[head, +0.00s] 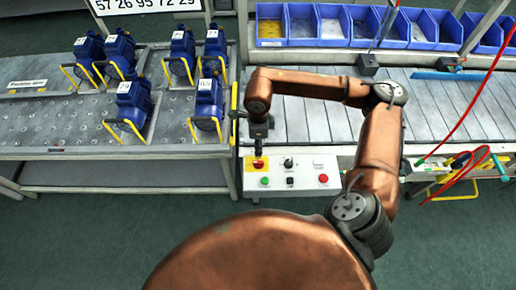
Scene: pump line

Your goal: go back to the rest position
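My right arm comes in from the lower right, bends at the elbow over the conveyor and reaches left. Its dark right gripper (259,150) points down just above the red and yellow switch (259,165) on the white control box (312,182). Whether it touches the switch cannot be told from this angle. The fingers are small and dark, so their opening does not show clearly. No held object is visible. My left arm and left gripper are out of view.
Several blue pumps with yellow handles, such as one pump (133,96), stand on the left table (50,128). A roller conveyor (305,118) runs right. Blue bins (333,28) line the back. Red hoses (474,98) hang at right. The floor in front is clear.

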